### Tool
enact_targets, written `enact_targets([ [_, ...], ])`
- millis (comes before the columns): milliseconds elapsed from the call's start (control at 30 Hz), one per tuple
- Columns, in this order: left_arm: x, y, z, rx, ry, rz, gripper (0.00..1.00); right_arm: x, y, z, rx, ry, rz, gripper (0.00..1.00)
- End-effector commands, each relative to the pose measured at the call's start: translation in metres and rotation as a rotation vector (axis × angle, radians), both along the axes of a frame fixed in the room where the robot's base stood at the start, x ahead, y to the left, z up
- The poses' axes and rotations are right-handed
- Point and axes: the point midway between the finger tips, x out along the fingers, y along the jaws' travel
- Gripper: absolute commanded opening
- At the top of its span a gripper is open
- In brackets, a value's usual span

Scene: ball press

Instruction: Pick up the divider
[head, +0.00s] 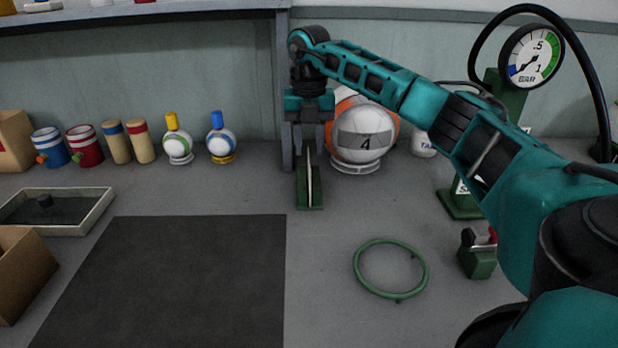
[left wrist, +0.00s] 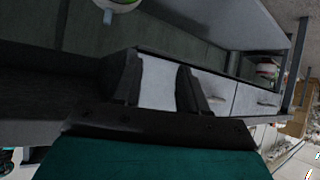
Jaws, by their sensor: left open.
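A thin upright panel in a green base, which looks like the divider (head: 310,190), stands on the table below the shelf post in the head view. My right gripper (head: 306,145) reaches in from the right and points down over it. Its fingers are apart, on either side of the panel's upper part, and partly hide it. I cannot tell whether either finger touches the panel. My left gripper (left wrist: 158,88) shows only in the left wrist view, open and with nothing held between its fingers.
A green ring (head: 391,269) lies on the table, with a gauge (head: 531,56) at right. A dark mat (head: 190,285) lies left, beyond it a shallow tray (head: 92,216). Small balls and cups line the back.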

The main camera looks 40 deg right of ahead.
Motion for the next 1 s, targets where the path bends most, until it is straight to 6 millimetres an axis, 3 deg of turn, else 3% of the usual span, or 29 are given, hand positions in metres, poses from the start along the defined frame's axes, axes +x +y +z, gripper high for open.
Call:
enact_targets([
  [333,0.006,0.0,-0.009,0.0,-0.013,0.0,0.43,0.002,-0.003,-0.047,0.0,0.003,0.0,0.34],
  [600,0.006,0.0,-0.009,0.0,-0.013,0.0,0.43,0.002,-0.003,-0.05,0.0,0.0,0.0,0.34],
  [933,0.003,0.0,-0.011,0.001,-0.006,0.0,0.43,0.002,-0.003,-0.05,0.0,0.0,0.0,0.02],
  [1000,0.003,0.0,-0.011,0.0,-0.005,0.0,0.43,0.002,-0.003,-0.05,0.0,0.0,0.0,0.0],
])
